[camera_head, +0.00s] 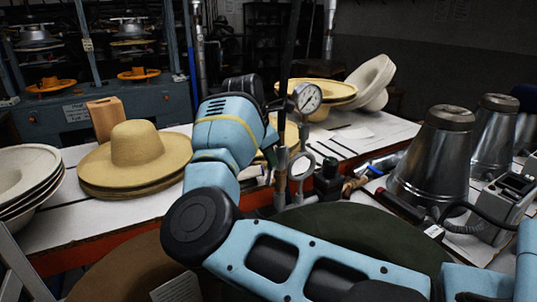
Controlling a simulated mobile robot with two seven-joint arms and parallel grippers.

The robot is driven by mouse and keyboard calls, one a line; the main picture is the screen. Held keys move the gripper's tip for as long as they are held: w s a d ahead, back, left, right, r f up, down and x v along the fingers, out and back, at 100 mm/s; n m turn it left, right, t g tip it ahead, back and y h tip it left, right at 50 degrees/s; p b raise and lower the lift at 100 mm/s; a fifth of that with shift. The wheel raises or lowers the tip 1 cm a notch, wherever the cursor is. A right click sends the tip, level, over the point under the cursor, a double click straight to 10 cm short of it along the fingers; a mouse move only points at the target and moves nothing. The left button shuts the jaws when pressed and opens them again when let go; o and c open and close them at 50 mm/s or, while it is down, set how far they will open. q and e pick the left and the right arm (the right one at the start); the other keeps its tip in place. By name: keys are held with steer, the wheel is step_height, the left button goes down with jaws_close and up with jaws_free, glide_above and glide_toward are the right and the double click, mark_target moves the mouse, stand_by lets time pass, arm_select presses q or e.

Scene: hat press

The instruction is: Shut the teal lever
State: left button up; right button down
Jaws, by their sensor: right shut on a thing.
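My right arm comes in from the lower right, bends at a large black joint and rises to a light blue wrist. My right gripper (247,88) is at the far end of this wrist. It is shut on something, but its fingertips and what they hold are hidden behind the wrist. I cannot make out the teal lever for certain. The press's upright metal parts, with a round pressure gauge (308,97) and a metal ring (302,165), stand just right of the wrist. My left gripper is not in view.
A white table (55,226) runs behind my arm. Straw hats (137,150) and white hats (27,168) are stacked at the left, more hats at the back right. Metal cones (437,160) and a grey device (508,200) stand at the right. A dark green brim (370,232) lies below my arm.

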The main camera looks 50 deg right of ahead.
steer(key=c, duration=1.4)
jaws_free()
steer(key=shift+o, duration=0.2)
steer(key=shift+r, duration=0.1)
steer(key=v, duration=0.7)
steer(key=shift+a+r, duration=0.2)
steer(key=shift+r, duration=0.1)
